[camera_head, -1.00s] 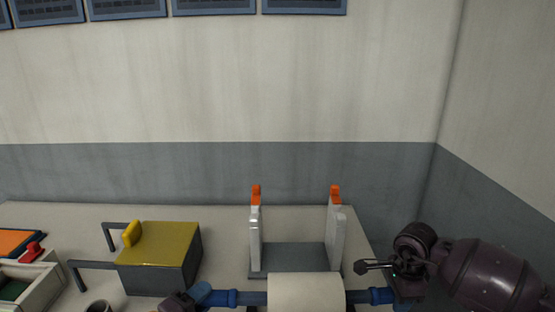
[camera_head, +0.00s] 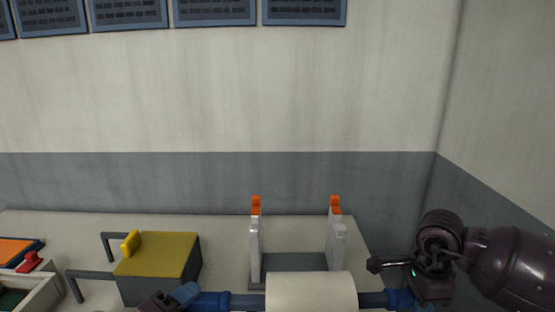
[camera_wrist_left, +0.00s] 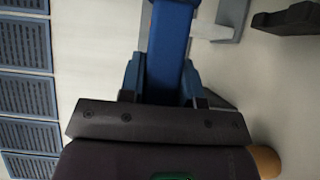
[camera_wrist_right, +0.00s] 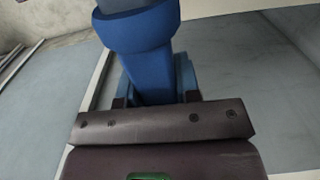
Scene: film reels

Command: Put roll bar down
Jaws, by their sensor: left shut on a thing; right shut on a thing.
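The roll bar is a grey bar with blue ends and a thick white roll (camera_head: 311,291) around its middle. It lies level across the bottom of the head view, in front of the stand (camera_head: 293,262) with two white uprights and orange tips. My left gripper (camera_head: 183,296) is shut on the bar's left blue end (camera_head: 212,300); the left wrist view shows that blue end (camera_wrist_left: 168,50) between the fingers. My right gripper (camera_head: 402,297) is shut on the right blue end, which shows in the right wrist view (camera_wrist_right: 142,50). The bar's underside is hidden.
A dark box with a yellow lid (camera_head: 158,254) and grey handles stands on the table left of the stand. A white tray (camera_head: 32,289) with a red item (camera_head: 30,262) is at the far left. The wall rises behind the table.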

